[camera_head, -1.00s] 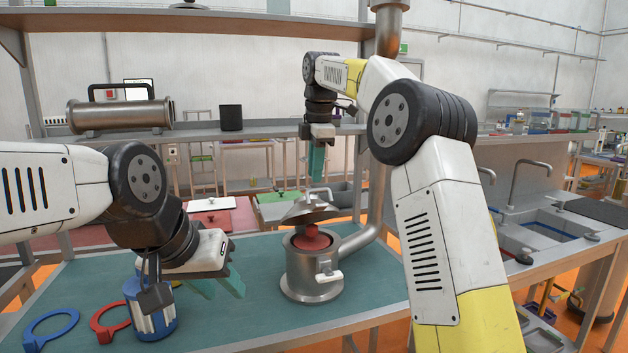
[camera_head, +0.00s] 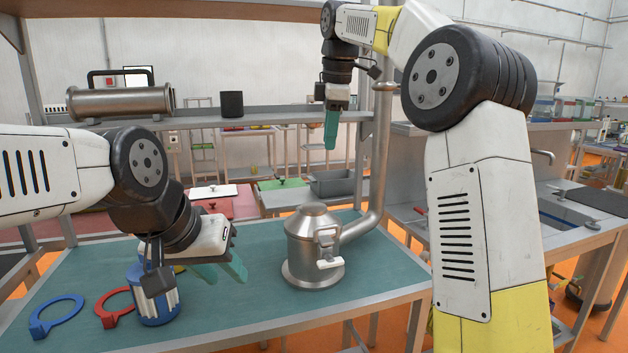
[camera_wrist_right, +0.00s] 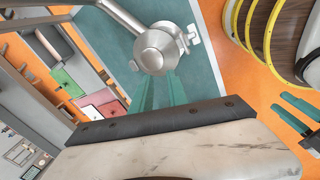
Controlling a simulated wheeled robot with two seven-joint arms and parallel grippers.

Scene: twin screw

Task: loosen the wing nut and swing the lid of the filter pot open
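The steel filter pot (camera_head: 312,262) stands upright on the teal bench, and its domed lid (camera_head: 313,218) lies shut over it, hiding the inside. A pale latch with the wing nut (camera_head: 329,263) is on the pot's front right side. In the right wrist view, the lid (camera_wrist_right: 155,50) and the latch (camera_wrist_right: 190,38) show beyond the fingertips. My right gripper (camera_head: 331,130) is above and behind the pot, clear of it and empty; a narrow gap shows between its fingers in the wrist view (camera_wrist_right: 158,90). My left gripper (camera_head: 225,272) is left of the pot, empty, with fingers apart.
A steel pipe (camera_head: 378,170) rises behind the pot's right. The bench (camera_head: 270,310) is clear in front of the pot.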

